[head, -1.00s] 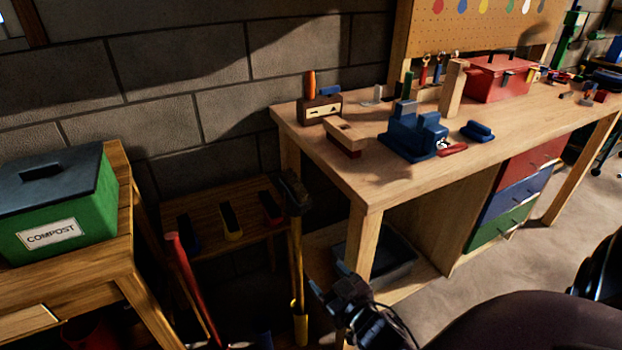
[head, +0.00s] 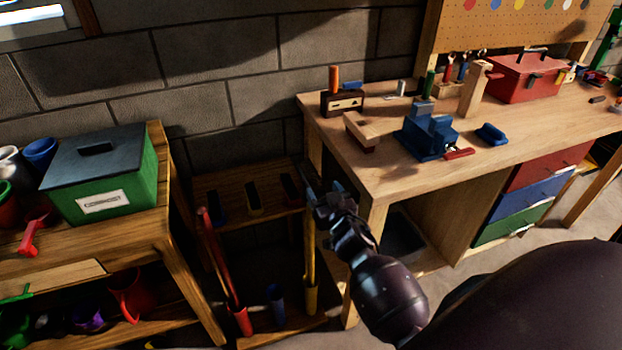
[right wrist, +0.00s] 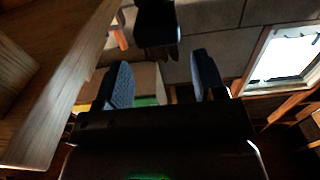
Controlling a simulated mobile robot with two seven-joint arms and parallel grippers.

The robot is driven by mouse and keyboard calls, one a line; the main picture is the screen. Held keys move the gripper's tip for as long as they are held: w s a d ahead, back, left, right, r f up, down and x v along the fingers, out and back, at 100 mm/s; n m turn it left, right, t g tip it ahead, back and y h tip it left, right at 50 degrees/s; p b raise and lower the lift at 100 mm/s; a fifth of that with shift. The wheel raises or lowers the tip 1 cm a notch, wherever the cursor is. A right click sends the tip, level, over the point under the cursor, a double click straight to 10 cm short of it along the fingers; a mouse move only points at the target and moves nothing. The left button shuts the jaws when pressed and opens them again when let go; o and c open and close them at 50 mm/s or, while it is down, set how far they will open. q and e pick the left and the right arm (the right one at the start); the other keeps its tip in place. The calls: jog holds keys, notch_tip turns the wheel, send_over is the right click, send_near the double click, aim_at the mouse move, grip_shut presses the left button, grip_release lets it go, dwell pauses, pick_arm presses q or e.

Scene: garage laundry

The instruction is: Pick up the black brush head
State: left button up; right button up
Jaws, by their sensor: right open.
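The black brush head (right wrist: 157,24) shows at the top of the right wrist view as a dark block, beyond the tips of my right gripper and cut off by the picture edge. In the head view it is mostly hidden by that gripper, at the top of a long tool with a yellow handle (head: 310,255) standing at the rack. My right gripper (head: 323,192) is just in front of the tool's top. In the right wrist view its two blue-grey fingers (right wrist: 164,82) are apart with nothing held between them. My left gripper is not in view.
The wooden workbench (head: 380,180), with a blue vise (head: 428,135), stands close to the right of my gripper. A low slotted rack (head: 235,180) and a red-handled tool (head: 222,265) are to the left. A green compost bin (head: 130,185) sits on the left table.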

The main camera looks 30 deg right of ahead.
aim_at(310, 176)
jog(key=shift+x, duration=2.8)
jog(key=c, duration=0.9)
